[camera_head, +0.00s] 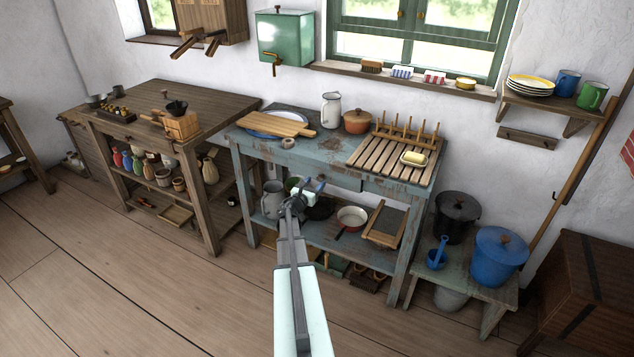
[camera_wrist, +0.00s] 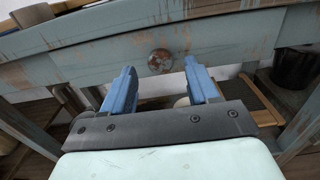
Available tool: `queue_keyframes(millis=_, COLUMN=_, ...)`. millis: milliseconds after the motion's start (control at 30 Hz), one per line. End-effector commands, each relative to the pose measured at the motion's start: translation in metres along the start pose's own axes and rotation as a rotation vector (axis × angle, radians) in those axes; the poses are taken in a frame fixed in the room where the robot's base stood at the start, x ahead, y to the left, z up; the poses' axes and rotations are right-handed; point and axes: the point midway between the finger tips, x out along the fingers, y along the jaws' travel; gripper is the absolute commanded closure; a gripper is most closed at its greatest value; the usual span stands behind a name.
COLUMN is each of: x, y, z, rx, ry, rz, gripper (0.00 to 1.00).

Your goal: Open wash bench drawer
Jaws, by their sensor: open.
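The wash bench (camera_head: 290,150) is a worn blue-green wooden table with a lower shelf. Its drawer front (camera_wrist: 205,40) shows in the wrist view with a round, rusty-brown knob (camera_wrist: 160,61) at its middle. The drawer front looks flush with the bench apron. My gripper (camera_wrist: 160,85) is open, with its two blue fingers pointing toward the drawer. The knob appears just beyond the fingertips, between their lines; I cannot tell the exact gap.
On the bench top stand a white jug (camera_head: 331,110), an orange pot (camera_head: 357,121), a cutting board (camera_head: 276,124) and a slatted drying rack (camera_head: 385,158). The lower shelf holds a pan (camera_head: 351,217) and other vessels. A low stand with blue pot (camera_head: 500,255) is at right. The floor in front is clear.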

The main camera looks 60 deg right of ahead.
Motion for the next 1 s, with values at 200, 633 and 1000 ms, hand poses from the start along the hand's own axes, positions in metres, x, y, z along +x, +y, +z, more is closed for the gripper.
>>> queue_keyframes(millis=200, x=0.022, y=0.001, z=0.000, rx=0.000, ry=0.000, rz=0.001, gripper=0.41)
queue_keyframes(millis=633, x=0.027, y=0.000, z=0.000, rx=0.000, ry=0.000, rz=0.001, gripper=0.42)
queue_keyframes(millis=1000, x=0.026, y=0.000, z=0.000, rx=0.000, ry=0.000, rz=0.001, gripper=0.77)
